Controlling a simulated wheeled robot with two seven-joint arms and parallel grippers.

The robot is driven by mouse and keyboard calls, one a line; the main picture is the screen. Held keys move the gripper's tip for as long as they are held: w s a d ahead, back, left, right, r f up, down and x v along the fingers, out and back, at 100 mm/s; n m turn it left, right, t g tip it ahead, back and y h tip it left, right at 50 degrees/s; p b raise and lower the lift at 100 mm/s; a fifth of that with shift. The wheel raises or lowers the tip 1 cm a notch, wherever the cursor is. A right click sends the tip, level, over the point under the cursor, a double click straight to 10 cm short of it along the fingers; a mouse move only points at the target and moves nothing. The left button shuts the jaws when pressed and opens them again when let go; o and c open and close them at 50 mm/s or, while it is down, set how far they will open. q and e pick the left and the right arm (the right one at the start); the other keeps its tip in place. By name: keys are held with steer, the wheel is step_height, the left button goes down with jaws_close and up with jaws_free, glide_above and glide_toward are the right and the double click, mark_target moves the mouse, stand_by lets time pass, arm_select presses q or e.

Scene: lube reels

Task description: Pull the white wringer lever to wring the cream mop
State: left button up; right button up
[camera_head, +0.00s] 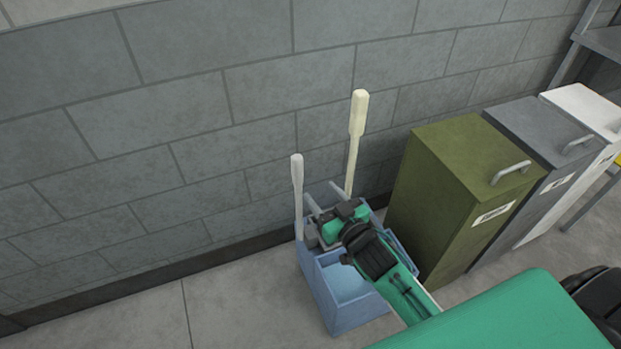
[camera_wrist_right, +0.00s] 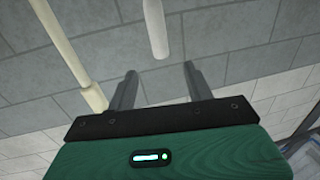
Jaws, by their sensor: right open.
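The white wringer lever (camera_head: 297,182) stands upright at the left side of the blue mop bucket (camera_head: 316,282). The cream mop (camera_head: 356,125) shows as a tall handle rising behind the bucket; its head is hidden. My right gripper (camera_head: 320,190) is over the bucket's back part, its two fingers open and empty, to the right of the lever. In the right wrist view the fingers (camera_wrist_right: 159,70) are spread. The lever's end (camera_wrist_right: 157,35) shows beyond the gap between them, and the mop handle (camera_wrist_right: 70,50) is to the left. My left gripper is not in view.
An olive bin (camera_head: 440,200), a grey bin (camera_head: 530,135) and a white bin (camera_head: 580,105) stand in a row to the right. A block wall (camera_head: 200,110) is close behind the bucket. Floor on the left (camera_head: 230,300) is clear.

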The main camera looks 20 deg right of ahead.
mark_target(300, 168)
steer(key=w, duration=0.3)
steer(key=w+a, duration=0.1)
steer(key=w, duration=0.3)
steer(key=w+a, duration=0.1)
steer(key=w, duration=0.3)
steer(key=shift+w+a, duration=0.1)
steer(key=shift+w, duration=0.15)
steer(key=shift+w+a, duration=0.1)
steer(key=shift+w, duration=0.45)
steer(key=shift+c, duration=0.4)
